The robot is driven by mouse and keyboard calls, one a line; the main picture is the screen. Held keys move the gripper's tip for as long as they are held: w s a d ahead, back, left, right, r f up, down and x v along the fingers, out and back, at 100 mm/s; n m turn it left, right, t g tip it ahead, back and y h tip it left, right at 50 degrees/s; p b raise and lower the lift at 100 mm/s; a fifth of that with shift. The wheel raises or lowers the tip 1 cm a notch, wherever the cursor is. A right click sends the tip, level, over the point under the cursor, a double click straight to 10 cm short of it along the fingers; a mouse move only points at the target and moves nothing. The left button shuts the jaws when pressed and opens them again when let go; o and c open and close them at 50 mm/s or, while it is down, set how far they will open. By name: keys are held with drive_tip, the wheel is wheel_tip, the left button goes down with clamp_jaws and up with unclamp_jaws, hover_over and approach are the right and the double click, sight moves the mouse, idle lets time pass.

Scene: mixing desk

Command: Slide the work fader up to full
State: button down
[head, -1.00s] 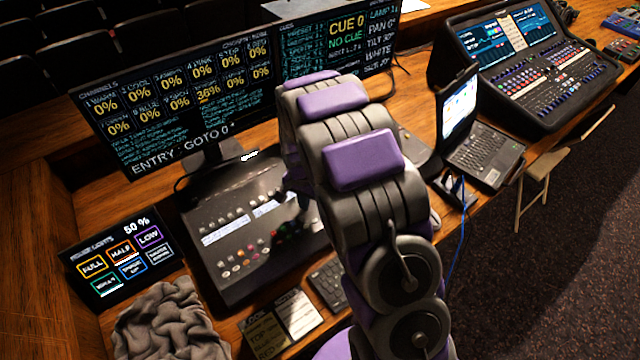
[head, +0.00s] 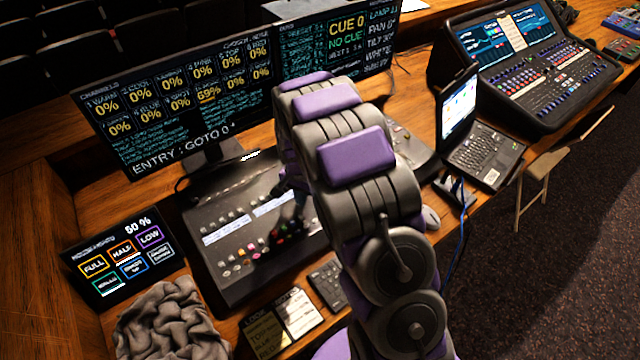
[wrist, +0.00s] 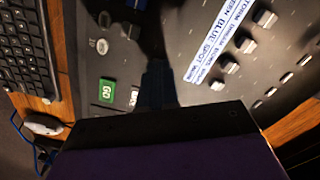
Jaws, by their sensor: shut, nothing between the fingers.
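The lighting desk (head: 235,275) stands under the large monitor in the head view, partly hidden by my arm. The wrist view shows several grey fader caps (wrist: 247,45) on its dark panel, beside a white label strip (wrist: 215,40). I cannot tell which cap is the work fader; it may be hidden by my gripper. My gripper (wrist: 157,75) is shut and empty, low over the panel left of the strip. Whether it touches a cap is hidden. The monitor (head: 170,110) reads about 69% on one lower-row channel and 0% on the others.
A green GO button (wrist: 106,90) lies left of my gripper. A keyboard (wrist: 25,50) and a mouse (wrist: 42,124) lie beyond the desk's edge. A house-lights touchscreen (head: 120,255), a grey cloth (head: 170,320) and a laptop (head: 480,150) stand around the desk.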

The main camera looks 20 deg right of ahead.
drive_tip(key=shift+w+a+f, duration=0.1)
drive_tip(key=shift+w+a, duration=0.1)
drive_tip(key=shift+w, duration=0.3)
idle(0.3)
drive_tip(key=shift+w+a+p, duration=0.1)
drive_tip(key=shift+w+p, duration=0.25)
drive_tip(key=shift+w, duration=0.05)
drive_tip(key=shift+r+p, duration=0.9)
drive_tip(key=shift+r, duration=1.65)
wheel_tip(320, 180, up, 5)
drive_tip(key=shift+p, duration=0.9)
